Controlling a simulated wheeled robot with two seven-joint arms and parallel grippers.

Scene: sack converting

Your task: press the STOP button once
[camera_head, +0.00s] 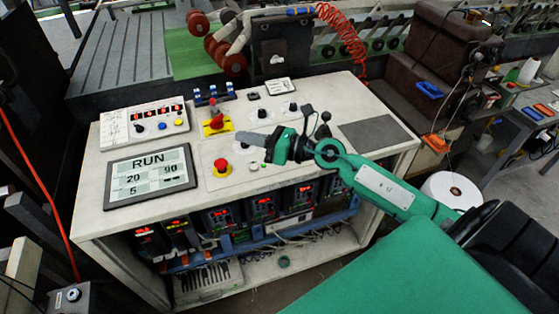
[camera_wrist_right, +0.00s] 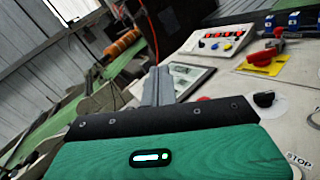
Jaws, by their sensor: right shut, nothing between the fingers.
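The STOP label (camera_wrist_right: 298,160) shows at the lower right edge of the right wrist view, on the pale panel top. The button by it is mostly cut off or hidden there. In the head view, small buttons (camera_head: 253,167) sit on the console just below my right gripper; their lettering is too small to read. My right gripper (camera_head: 248,139) is shut and empty, its grey fingers pointing left above the console. Its fingers also show in the right wrist view (camera_wrist_right: 158,86). I cannot tell its exact height over the panel. My left gripper is not in view.
A red mushroom button (camera_head: 221,166) stands left of the small buttons. A red switch on a yellow plate (camera_head: 217,124) is behind it. The RUN display (camera_head: 150,175) lies at the left. Black joysticks (camera_head: 325,118) stand near my right wrist.

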